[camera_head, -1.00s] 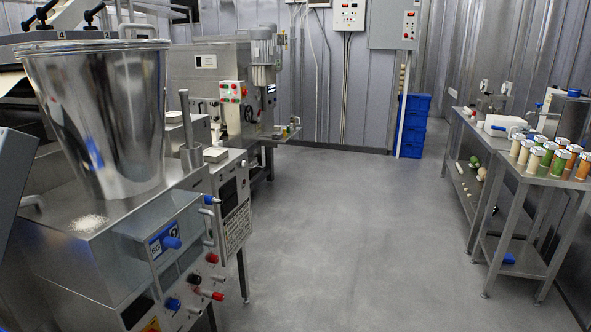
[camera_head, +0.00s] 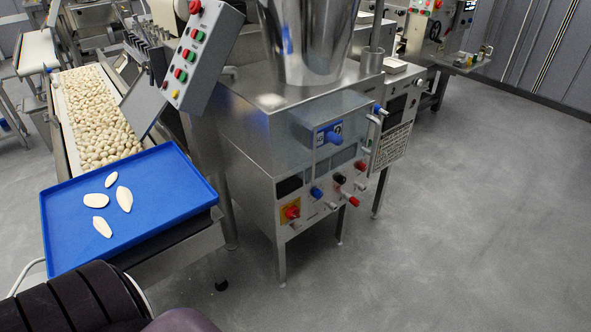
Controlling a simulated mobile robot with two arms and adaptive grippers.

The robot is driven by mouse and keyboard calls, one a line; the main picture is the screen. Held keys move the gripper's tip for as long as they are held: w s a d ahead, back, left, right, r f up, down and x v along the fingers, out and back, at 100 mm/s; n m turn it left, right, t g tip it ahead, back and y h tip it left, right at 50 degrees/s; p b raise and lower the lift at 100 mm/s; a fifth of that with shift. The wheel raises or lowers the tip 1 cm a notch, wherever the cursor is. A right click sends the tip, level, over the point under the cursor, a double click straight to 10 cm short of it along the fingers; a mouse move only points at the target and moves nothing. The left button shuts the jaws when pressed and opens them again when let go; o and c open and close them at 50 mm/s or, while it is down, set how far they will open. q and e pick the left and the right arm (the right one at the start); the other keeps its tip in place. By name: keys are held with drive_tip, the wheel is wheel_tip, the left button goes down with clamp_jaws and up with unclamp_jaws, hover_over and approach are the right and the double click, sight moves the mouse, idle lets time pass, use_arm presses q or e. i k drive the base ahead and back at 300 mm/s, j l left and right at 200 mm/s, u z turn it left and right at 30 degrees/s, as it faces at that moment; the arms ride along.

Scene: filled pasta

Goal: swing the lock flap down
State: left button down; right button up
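A steel machine (camera_head: 262,150) with a large shiny hopper (camera_head: 305,40) stands in the middle. Its front has a protruding steel box with a blue knob (camera_head: 333,137) beside a blue-and-white label. Below are a red knob on a yellow plate (camera_head: 291,211), a blue knob (camera_head: 316,193) and red handles. A curved metal handle (camera_head: 375,130) is at the box's right side. I cannot tell which part is the lock flap or how it stands. Neither gripper is in view. Dark rounded parts at the bottom left appear to be my own arm.
A blue tray (camera_head: 150,235) with several pale flat pieces stands at the left, by a conveyor full of pale pieces (camera_head: 98,125). A tilted button panel (camera_head: 200,58) juts up beside the machine. The grey floor (camera_head: 470,220) at right is clear.

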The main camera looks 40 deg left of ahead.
sight(294, 227)
drive_tip(key=j+u, duration=0.1)
drive_tip(key=u, duration=0.25)
drive_tip(key=j+u, duration=0.1)
drive_tip(key=u, duration=0.25)
drive_tip(key=j+u, duration=0.1)
drive_tip(key=u, duration=0.25)
drive_tip(key=i+l, duration=0.05)
